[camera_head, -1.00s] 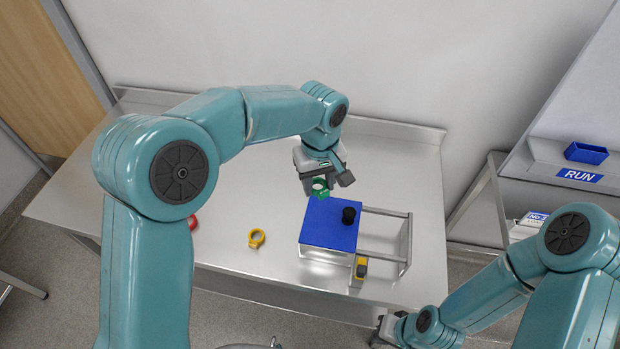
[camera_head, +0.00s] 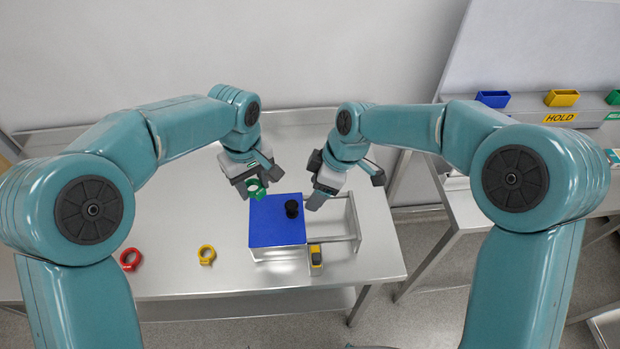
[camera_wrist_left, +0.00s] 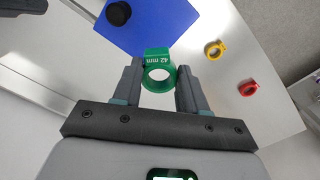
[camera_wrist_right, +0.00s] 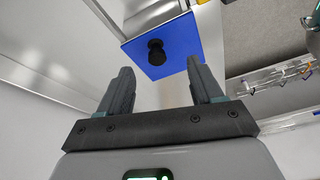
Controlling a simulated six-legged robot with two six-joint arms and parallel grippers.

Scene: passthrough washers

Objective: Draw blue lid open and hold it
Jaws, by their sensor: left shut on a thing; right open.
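The blue lid (camera_head: 270,222) lies flat over a metal box on the table, with a black knob (camera_head: 292,208) standing near its right edge. The lid also shows in the left wrist view (camera_wrist_left: 165,22) and the right wrist view (camera_wrist_right: 178,52). My left gripper (camera_head: 255,190) is shut on a green ring (camera_head: 257,188) marked 42 mm, just beyond the lid's far left corner. The ring sits between the fingers in the left wrist view (camera_wrist_left: 158,74). My right gripper (camera_head: 312,203) is open and empty near the knob; in the right wrist view the knob (camera_wrist_right: 156,52) lies ahead between the fingers.
Metal rails (camera_head: 345,220) extend right of the box. A yellow and black device (camera_head: 316,258) stands at the box's front right. A yellow ring (camera_head: 206,254) and a red ring (camera_head: 130,259) lie on the table (camera_head: 190,225) at left. Coloured bins stand at the back right.

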